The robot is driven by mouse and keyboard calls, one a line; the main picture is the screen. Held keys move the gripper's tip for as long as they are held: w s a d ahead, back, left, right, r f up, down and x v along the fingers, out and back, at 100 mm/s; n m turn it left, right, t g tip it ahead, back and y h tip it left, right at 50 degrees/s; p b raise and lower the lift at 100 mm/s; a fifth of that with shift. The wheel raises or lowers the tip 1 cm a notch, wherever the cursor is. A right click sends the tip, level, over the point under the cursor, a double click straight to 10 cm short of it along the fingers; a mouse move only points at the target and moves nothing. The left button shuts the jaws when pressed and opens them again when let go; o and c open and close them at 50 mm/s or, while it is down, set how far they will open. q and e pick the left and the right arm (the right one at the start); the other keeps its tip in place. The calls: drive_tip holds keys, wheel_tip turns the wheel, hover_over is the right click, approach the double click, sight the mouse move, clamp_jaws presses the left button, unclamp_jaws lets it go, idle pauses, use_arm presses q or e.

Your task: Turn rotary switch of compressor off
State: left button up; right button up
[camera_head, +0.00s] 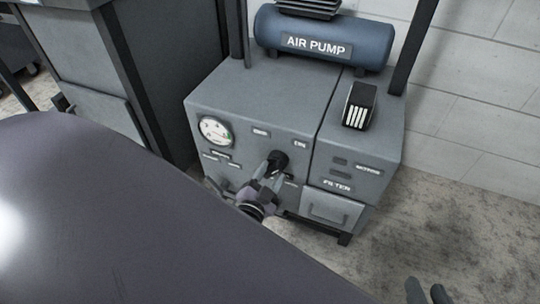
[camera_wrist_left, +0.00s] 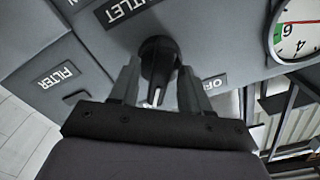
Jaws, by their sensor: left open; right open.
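The compressor (camera_head: 260,101) is a grey cabinet with a blue tank on top labelled AIR PUMP. Its black rotary switch (camera_head: 277,160) sits on the front panel, below an ON label. In the left wrist view the switch (camera_wrist_left: 158,62) shows a white mark, with a partly covered label beginning OF to its right. My left gripper (camera_head: 268,180) is open at the switch, with one finger on each side of it; whether the fingers touch it I cannot tell. My right gripper (camera_head: 428,290) is open and empty at the bottom right, over the floor, partly cut off.
A round pressure gauge (camera_head: 215,131) is at the panel's left. The FILTER section (camera_head: 338,185) with a drawer is at the right. Another grey cabinet (camera_head: 78,60) stands at the left. The floor (camera_head: 440,225) right of the compressor is clear.

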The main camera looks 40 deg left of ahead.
use_arm(q)
clamp_jaws()
drive_tip(key=shift+n, duration=0.5)
drive_tip(key=n, duration=0.3)
drive_tip(key=shift+p, duration=0.35)
drive_tip(key=n, duration=0.3)
drive_tip(key=shift+d+n, duration=0.1)
drive_tip(key=shift+n, duration=0.2)
drive_tip(key=n, duration=0.4)
drive_tip(key=shift+w+n, duration=0.1)
drive_tip(key=shift+n, duration=1.1)
drive_tip(key=shift+r, duration=0.1)
